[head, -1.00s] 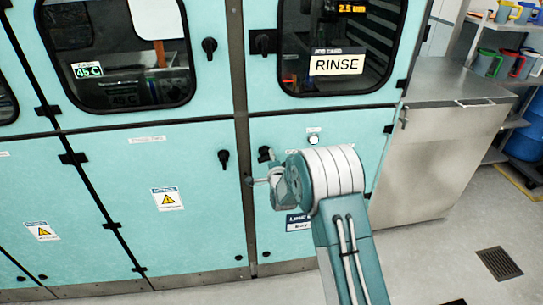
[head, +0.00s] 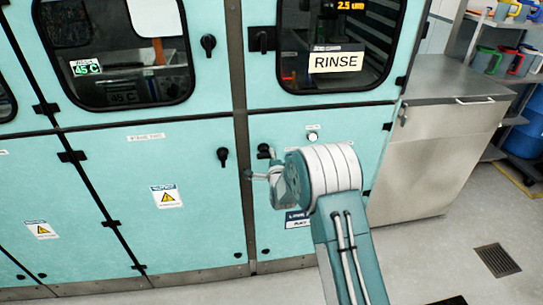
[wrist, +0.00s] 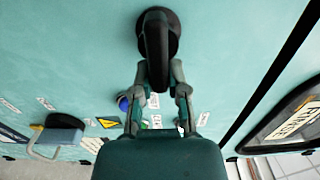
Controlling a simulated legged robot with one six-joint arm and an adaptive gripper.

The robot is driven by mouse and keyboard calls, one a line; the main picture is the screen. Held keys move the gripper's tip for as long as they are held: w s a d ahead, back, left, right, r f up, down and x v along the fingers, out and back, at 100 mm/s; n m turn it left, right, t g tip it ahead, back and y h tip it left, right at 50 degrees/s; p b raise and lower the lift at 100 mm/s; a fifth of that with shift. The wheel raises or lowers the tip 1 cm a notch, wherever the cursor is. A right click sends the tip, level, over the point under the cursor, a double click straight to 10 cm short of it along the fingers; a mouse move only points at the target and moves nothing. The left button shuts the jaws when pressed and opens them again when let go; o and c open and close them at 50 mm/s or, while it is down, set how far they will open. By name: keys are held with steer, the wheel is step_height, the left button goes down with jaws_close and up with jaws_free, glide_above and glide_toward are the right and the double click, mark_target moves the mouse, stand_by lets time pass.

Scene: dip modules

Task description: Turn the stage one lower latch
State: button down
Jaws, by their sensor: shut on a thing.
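A black latch handle on a round base (wrist: 157,30) sits on a teal panel in the wrist view. My gripper (wrist: 158,76) has its fingers closed around the lower end of this handle. In the head view my gripper (head: 250,174) is at the lower right panel, just below a black latch (head: 264,151). The arm partly hides this area, so the contact is not clear there. Another black latch (head: 223,157) is on the panel to the left, apart from my gripper. I cannot read which stage the lower panels belong to.
A window with a RINSE sign (head: 336,62) is above my arm. A steel cabinet (head: 440,150) stands to the right, with shelves of coloured jugs (head: 505,62) behind it. The grey floor (head: 430,255) is clear apart from drain grates (head: 497,262).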

steer(key=c, duration=0.6)
jaws_free()
steer(key=shift+d+f, duration=0.15)
steer(key=shift+f, duration=0.2)
steer(key=shift+c, duration=0.2)
steer(key=shift+r, duration=0.15)
steer(key=s+d, duration=0.1)
steer(key=s, duration=1.1)
